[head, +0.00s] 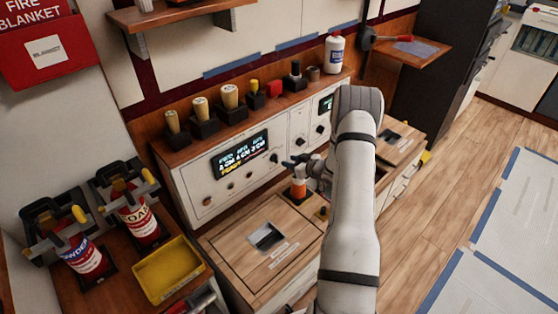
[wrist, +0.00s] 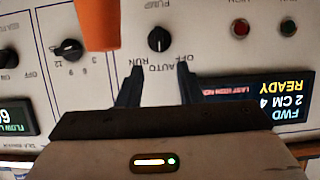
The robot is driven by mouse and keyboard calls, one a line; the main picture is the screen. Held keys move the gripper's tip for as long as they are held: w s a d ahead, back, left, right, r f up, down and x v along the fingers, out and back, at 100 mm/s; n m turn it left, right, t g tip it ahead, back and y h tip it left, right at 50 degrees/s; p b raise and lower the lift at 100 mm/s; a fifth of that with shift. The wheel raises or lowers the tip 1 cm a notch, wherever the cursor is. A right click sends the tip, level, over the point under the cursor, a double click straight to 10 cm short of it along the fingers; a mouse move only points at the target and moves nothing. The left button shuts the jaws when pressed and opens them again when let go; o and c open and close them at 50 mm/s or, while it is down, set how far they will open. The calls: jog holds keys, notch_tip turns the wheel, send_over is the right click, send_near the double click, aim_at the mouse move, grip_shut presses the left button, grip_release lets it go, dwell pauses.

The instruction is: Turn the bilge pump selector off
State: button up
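The bilge pump selector is a black round knob (wrist: 158,39) on the white panel, seen upside down in the wrist view. Labels RUN, AUTO and OFF lie around it, with PUMP on its other side. A pale mark on the knob seems to face AUTO, though it is small. In the head view the knob (head: 274,158) sits right of the lit display. My gripper (wrist: 158,75) is open and empty, its two dark fingers apart, facing the panel near the knob without visibly touching it. In the head view my gripper (head: 290,163) is partly hidden by my arm.
An orange object (wrist: 98,22) stands close beside the gripper; it also shows in the head view (head: 298,187). Another knob (wrist: 70,50), red (wrist: 240,27) and green (wrist: 288,27) buttons and a display (wrist: 265,98) flank the selector. The wooden counter (head: 240,275) lies below.

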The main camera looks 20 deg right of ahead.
aim_at(277, 157)
jog(key=x, duration=0.7)
jog(key=shift+c, duration=0.3)
